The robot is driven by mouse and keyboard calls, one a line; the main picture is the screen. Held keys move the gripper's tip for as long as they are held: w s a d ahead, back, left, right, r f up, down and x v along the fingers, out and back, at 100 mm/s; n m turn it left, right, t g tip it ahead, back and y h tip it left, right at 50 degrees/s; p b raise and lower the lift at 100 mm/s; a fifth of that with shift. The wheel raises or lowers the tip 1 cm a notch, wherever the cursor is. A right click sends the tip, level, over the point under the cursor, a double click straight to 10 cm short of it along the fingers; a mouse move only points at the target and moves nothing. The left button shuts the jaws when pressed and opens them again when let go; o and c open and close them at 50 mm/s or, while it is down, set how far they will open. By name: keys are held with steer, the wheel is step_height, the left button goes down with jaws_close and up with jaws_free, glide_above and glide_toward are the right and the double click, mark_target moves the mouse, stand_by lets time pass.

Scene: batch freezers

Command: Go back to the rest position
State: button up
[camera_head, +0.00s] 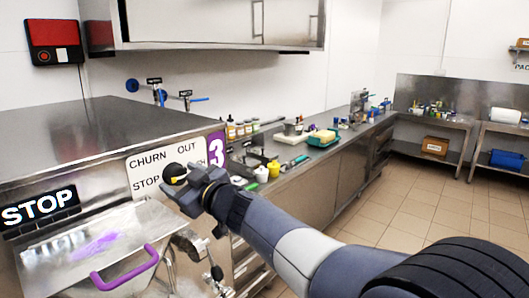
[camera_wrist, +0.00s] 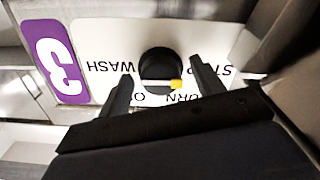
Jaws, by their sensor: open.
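My gripper (camera_wrist: 160,88) is open in front of the black round selector knob (camera_wrist: 158,66) on the batch freezer. In the wrist view the two fingers stand on either side of the knob, and its white bar with a yellow tip points to the right. I cannot tell whether the fingers touch it. The white label plate (camera_head: 143,170) around the knob reads CHURN, OUT and STOP, with WASH showing in the wrist view. My gripper (camera_head: 192,190) also shows in the head view, next to the knob (camera_head: 174,173). My arm reaches in from the lower right.
The freezer (camera_head: 85,125) carries a purple number 3 (camera_head: 217,149), a STOP label (camera_head: 40,207) and a lid with a purple handle (camera_head: 125,271). A counter (camera_head: 335,147) with bottles and tools runs along the wall. Tiled floor (camera_head: 430,215) lies open at the right.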

steer(key=shift+m, duration=0.5)
